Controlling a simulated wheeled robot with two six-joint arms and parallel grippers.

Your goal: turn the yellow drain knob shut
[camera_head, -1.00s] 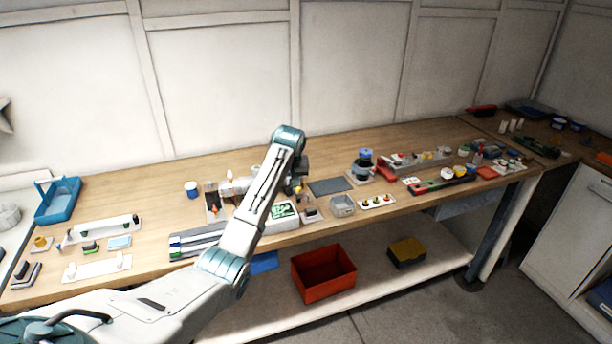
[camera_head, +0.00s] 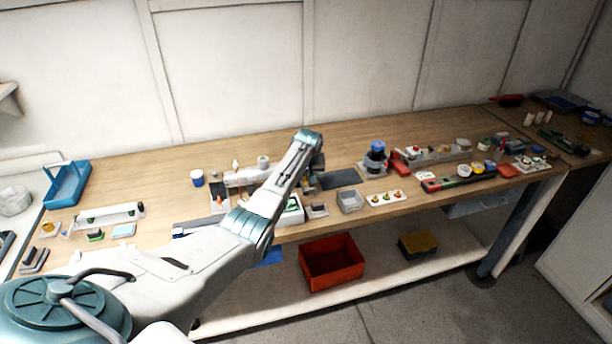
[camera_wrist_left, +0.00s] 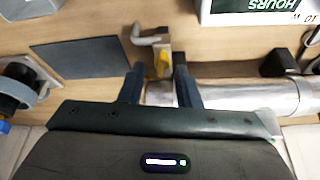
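The yellow drain knob (camera_wrist_left: 163,62) shows in the left wrist view, upright on a tan bracket beside a bent grey spout. My left gripper (camera_wrist_left: 159,66) is open, with one dark finger on each side of the knob near the fingertips. I cannot tell whether either finger touches it. The shiny reactor tube (camera_wrist_left: 265,97) runs right from behind the fingers. In the head view my left forearm hides most of the gripper and the knob; the pale reactor tube (camera_head: 243,177) shows left of it. My right gripper is not in view.
A grey mat (camera_wrist_left: 90,58) lies left of the fingers. A box marked HOURS (camera_wrist_left: 262,12) stands at upper right. In the head view, a blue-topped device (camera_head: 375,158) and a grey bin (camera_head: 350,201) are right of my arm. A red bin (camera_head: 331,262) sits below.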

